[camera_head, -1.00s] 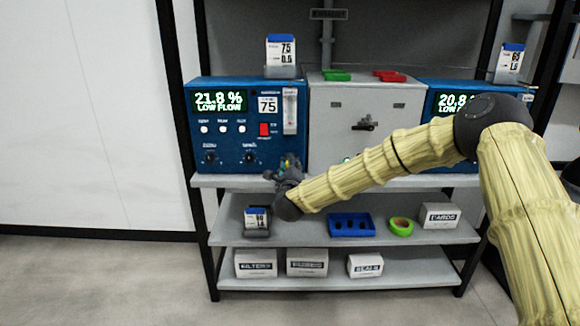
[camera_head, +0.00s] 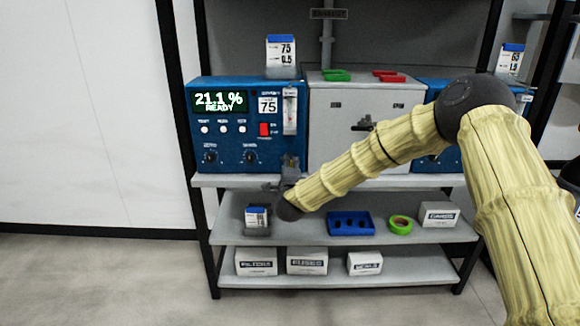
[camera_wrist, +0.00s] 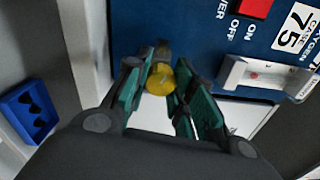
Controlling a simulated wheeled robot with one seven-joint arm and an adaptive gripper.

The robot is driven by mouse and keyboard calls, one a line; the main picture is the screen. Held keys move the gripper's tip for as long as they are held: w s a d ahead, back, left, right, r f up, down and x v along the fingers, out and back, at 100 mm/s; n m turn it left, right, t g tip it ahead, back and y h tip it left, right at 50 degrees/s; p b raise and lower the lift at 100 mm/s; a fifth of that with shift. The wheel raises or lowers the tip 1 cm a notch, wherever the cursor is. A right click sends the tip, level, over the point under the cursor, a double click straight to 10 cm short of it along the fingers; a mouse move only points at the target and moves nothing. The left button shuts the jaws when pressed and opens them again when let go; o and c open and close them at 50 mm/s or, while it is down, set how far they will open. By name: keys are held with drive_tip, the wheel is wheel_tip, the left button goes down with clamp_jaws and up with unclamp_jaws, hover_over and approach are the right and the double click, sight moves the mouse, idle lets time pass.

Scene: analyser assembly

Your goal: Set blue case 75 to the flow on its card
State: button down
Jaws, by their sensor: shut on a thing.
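Blue case 75 (camera_head: 222,159) stands on the upper shelf at the left; its display (camera_head: 219,101) reads 21.1 % READY. Its card (camera_head: 281,50), in a holder on top, shows 75 and what looks like 0.5. The clear flow tube (camera_head: 290,110) is on the right of the case front; it also shows in the wrist view (camera_wrist: 268,76), its reading too small to tell. My gripper (camera_head: 290,166) is at the lower right of the case front, below the tube. In the wrist view my gripper (camera_wrist: 172,77) is shut on a round yellow knob (camera_wrist: 161,82), partly hidden by the fingers.
A red switch (camera_head: 264,129) sits left of the tube. A grey cabinet (camera_head: 345,140) with a handle stands close on the right. A second blue case (camera_head: 415,90) is mostly behind my arm. The lower shelf holds a blue tray (camera_head: 350,224), green tape (camera_head: 400,225) and boxes.

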drive_tip(key=shift+d, duration=0.1)
idle(0.3)
drive_tip(key=c, duration=1.2)
unclamp_jaws()
drive_tip(key=shift+o, duration=0.2)
drive_tip(key=shift+s, duration=0.1)
drive_tip(key=s, duration=1.1)
drive_tip(key=shift+s, duration=0.4)
drive_tip(key=shift+f, duration=0.1)
